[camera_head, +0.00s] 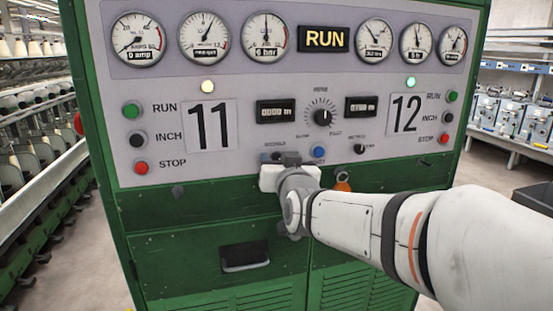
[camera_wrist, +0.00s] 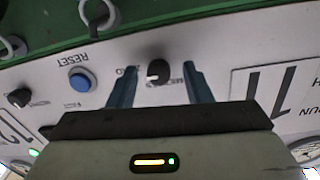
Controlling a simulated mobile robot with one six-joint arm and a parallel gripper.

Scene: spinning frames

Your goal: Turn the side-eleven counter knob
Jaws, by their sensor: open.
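The side-eleven counter knob (camera_wrist: 158,71) is small and black with a light pointer mark. It shows upside down in the wrist view, below the big 11 plate's side of the panel. My gripper (camera_wrist: 160,66) is open, with one finger on each side of the knob and a gap visible on both sides. How deep the fingers reach is unclear.
A blue reset button (camera_wrist: 82,80) is beside the fingers, also visible in the head view (camera_head: 318,151). The side-twelve knob (camera_head: 360,149) is farther right. A large selector dial (camera_head: 323,116) is above. An orange tag (camera_head: 342,183) hangs below the panel near my arm.

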